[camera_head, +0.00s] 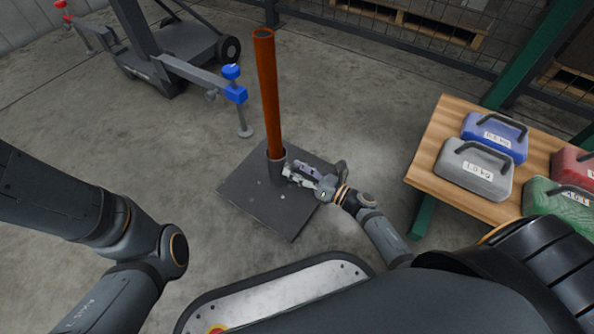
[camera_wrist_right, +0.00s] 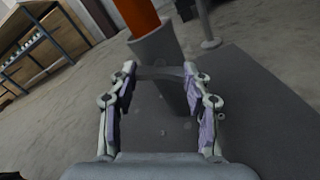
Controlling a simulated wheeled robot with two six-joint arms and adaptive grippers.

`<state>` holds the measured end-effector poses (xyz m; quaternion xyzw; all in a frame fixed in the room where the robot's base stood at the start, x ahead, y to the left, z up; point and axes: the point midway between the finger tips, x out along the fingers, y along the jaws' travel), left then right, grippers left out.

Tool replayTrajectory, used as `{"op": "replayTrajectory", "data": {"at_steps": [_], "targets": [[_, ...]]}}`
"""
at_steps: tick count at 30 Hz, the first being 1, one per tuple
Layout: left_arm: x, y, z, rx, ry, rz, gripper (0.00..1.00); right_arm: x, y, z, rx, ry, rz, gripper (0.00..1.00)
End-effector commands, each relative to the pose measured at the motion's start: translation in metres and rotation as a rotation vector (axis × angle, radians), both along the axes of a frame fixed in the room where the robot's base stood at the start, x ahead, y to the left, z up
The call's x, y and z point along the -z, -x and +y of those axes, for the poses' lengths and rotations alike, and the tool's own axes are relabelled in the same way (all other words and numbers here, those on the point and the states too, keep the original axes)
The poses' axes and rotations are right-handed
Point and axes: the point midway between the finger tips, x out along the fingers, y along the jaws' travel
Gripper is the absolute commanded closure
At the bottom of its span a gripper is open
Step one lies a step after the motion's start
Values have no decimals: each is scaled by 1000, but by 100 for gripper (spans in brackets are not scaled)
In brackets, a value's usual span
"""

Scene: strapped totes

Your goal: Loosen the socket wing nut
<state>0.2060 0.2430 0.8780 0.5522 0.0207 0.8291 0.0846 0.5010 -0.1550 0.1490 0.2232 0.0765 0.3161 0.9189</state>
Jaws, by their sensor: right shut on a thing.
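A dark grey tubular socket (camera_head: 276,168) stands on a flat square base plate (camera_head: 262,208) and holds an upright orange-brown post (camera_head: 268,95). The socket also shows in the right wrist view (camera_wrist_right: 154,48). My right gripper (camera_head: 289,173) is at the side of the socket, low above the plate. In the right wrist view its two fingers (camera_wrist_right: 162,78) are shut on the grey socket wing nut (camera_wrist_right: 160,72), which spans between the fingertips. The wing nut is hidden by the fingers in the head view. My left arm shows at the left, but its gripper is out of view.
A wooden bench (camera_head: 432,150) at the right carries several labelled weights, including a grey one (camera_head: 473,170) and a blue one (camera_head: 495,137). A wheeled stand with a blue clamp (camera_head: 235,92) is at the back left. A mesh fence is behind. Concrete floor is clear around the plate.

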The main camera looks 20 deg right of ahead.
Motion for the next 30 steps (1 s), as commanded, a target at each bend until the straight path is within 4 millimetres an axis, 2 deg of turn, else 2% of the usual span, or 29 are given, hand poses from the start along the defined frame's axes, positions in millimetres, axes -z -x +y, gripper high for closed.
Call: {"op": "replayTrajectory", "data": {"at_steps": [12, 13, 17, 18, 26, 30], "targets": [[0, 0, 0, 0, 0, 1, 60, 1, 1, 0, 0, 7, -1, 83], [0, 0, 0, 0, 0, 1, 60, 1, 1, 0, 0, 7, -1, 49], [0, 0, 0, 0, 0, 1, 60, 1, 1, 0, 0, 5, -1, 31], [0, 0, 0, 0, 0, 2, 60, 1, 1, 0, 0, 5, -1, 28], [0, -2, -1, -2, -4, 7, 60, 0, 1, 0, 0, 4, -2, 28], [0, -2, -1, -2, -4, 7, 60, 2, 11, -8, -1, 6, 0, 28]]}}
